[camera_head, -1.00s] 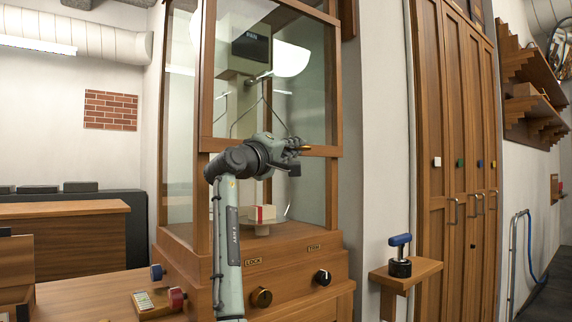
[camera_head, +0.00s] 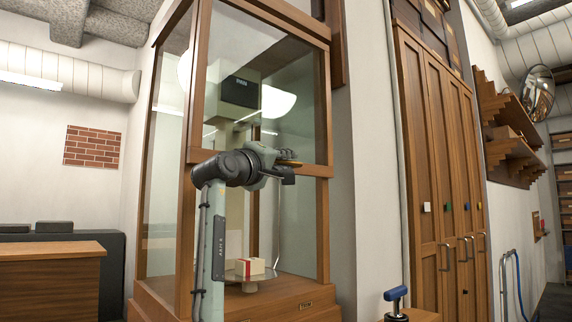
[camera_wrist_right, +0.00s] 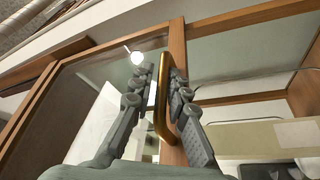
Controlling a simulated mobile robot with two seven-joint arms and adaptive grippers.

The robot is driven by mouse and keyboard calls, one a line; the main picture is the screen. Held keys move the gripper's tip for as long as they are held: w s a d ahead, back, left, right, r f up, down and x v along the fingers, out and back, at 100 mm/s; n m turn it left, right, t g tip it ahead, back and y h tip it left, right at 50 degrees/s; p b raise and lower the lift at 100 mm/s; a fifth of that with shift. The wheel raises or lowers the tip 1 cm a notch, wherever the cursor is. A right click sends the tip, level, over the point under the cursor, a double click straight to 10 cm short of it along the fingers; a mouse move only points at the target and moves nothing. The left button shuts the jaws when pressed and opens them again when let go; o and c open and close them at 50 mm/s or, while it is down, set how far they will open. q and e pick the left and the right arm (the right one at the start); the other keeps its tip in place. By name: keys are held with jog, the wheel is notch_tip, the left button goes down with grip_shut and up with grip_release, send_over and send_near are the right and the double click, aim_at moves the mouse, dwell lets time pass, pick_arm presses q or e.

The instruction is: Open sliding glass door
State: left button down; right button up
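The sliding glass door is a wood-framed pane on a tall glass case; its lower rail (camera_head: 318,170) crosses the case's front above an opening. My right gripper (camera_head: 288,170) is at this rail, on the brass handle (camera_head: 292,163). In the right wrist view the handle (camera_wrist_right: 161,112) runs between my two fingers (camera_wrist_right: 163,85), which sit close on either side and look closed on it. Some of the rail is hidden behind my right arm. My left gripper is not in view.
Inside the case, a cream box with a red stripe (camera_head: 250,267) sits on a pan below a hanging display (camera_head: 240,92). Tall wooden cabinets (camera_head: 418,150) stand to the right. A blue-handled tool (camera_head: 396,294) is at the bottom right. A wooden desk (camera_head: 50,253) is at left.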

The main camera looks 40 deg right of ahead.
jog(key=shift+o, duration=1.2)
jog(key=shift+f, duration=0.1)
jog(key=shift+a, duration=0.1)
jog(key=v, duration=1.2)
jog(key=shift+f, duration=0.1)
